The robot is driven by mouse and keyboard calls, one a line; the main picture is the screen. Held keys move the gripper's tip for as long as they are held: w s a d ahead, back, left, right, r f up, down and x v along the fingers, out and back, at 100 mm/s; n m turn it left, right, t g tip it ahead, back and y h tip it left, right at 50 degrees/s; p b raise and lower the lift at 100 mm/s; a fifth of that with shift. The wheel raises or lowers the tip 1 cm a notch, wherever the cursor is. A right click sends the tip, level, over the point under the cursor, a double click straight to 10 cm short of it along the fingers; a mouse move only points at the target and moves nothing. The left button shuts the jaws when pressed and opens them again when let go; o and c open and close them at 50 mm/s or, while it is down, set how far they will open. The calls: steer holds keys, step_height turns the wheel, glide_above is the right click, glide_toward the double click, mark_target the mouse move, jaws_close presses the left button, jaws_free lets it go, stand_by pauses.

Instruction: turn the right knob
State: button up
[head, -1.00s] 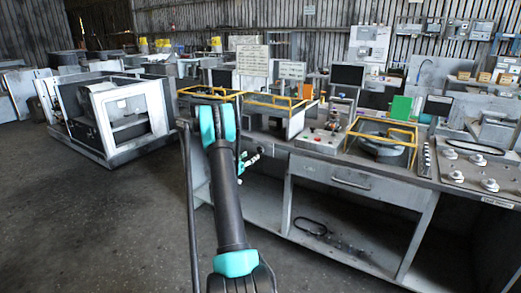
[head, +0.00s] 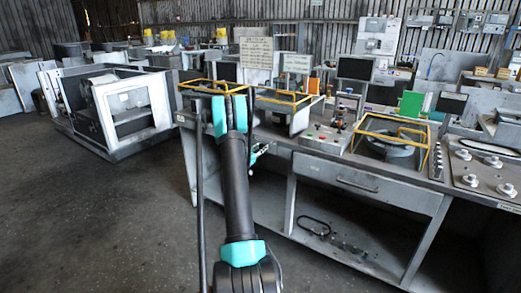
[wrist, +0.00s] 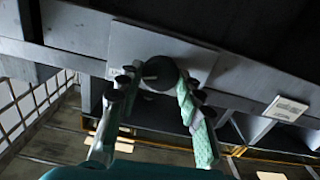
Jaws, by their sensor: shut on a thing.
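A dark round knob (wrist: 160,74) sits on a flat grey plate (wrist: 125,48) in the wrist view. My gripper (wrist: 155,82) has its two green-sided fingers on either side of the knob and is shut on it. Part of the knob is hidden by the fingertips, and no pointer mark on it can be made out. In the head view my gripper (head: 259,152) is small, at the front face of the grey workbench (head: 345,176) below its top, partly hidden behind my arm. The knob cannot be made out in the head view.
A pale square plate (wrist: 287,110) is right of the knob in the wrist view. On the bench top are yellow-railed frames (head: 390,130), a control box (head: 325,138) and a knobbed panel (head: 485,172). A white-framed machine (head: 125,110) stands left. The floor between is clear.

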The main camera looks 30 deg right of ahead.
steer(key=c, duration=0.5)
steer(key=shift+c, duration=0.2)
steer(key=shift+n, duration=0.5)
steer(key=n, duration=0.5)
steer(key=shift+a+n, duration=0.1)
steer(key=shift+n, duration=0.2)
steer(key=n, duration=0.3)
steer(key=shift+n, duration=0.3)
steer(key=shift+f+n, duration=0.1)
steer(key=shift+n, duration=1.5)
steer(key=shift+n, duration=0.3)
steer(key=o, duration=1.2)
steer(key=shift+w, duration=0.1)
steer(key=shift+c, duration=0.2)
